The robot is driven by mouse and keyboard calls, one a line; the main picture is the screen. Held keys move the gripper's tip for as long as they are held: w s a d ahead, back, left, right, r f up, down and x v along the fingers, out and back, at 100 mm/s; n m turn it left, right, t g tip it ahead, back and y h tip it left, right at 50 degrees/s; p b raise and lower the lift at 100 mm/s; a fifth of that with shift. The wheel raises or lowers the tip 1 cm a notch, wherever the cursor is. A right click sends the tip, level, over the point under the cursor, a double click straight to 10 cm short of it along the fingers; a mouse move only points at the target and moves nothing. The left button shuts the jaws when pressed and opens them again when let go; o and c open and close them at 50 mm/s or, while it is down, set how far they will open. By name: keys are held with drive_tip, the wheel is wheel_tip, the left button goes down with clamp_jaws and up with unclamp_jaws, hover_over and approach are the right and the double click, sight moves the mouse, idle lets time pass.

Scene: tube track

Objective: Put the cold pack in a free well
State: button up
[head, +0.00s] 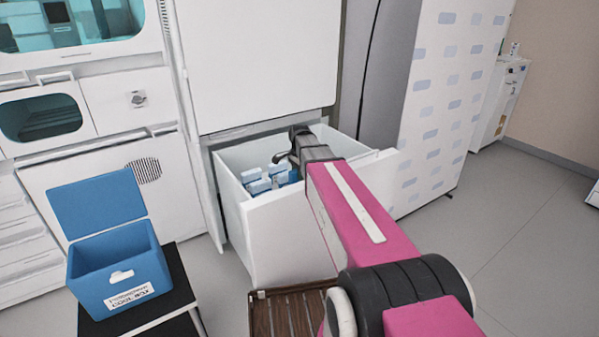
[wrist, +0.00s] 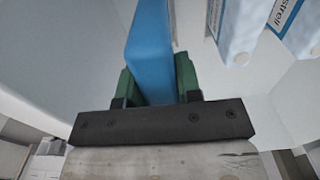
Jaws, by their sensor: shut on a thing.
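My gripper (wrist: 156,80) has its green fingers shut on a blue cold pack (wrist: 150,45), one finger on each side, in the wrist view. In the head view my gripper (head: 284,158) is at the open white drawer (head: 250,219), above its inside. The held pack cannot be told apart there. Several blue and white packs (head: 258,186) stand in the drawer, left of and below my gripper. A blue cool box (head: 117,275) with its lid open stands at the lower left. Its inside floor and any wells are hidden by its front wall and the viewing angle.
The cool box rests on a black-topped stand (head: 180,290). A brown slatted surface (head: 292,312) is below the drawer front. White cabinets (head: 100,175) line the left, and a tall panelled unit (head: 440,110) stands right of the drawer.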

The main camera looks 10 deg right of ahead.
drive_tip(key=shift+f, duration=0.1)
idle(0.3)
drive_tip(key=shift+f, duration=1.15)
drive_tip(key=shift+f, duration=1.8)
drive_tip(key=o, duration=1.1)
drive_tip(key=shift+r, duration=0.1)
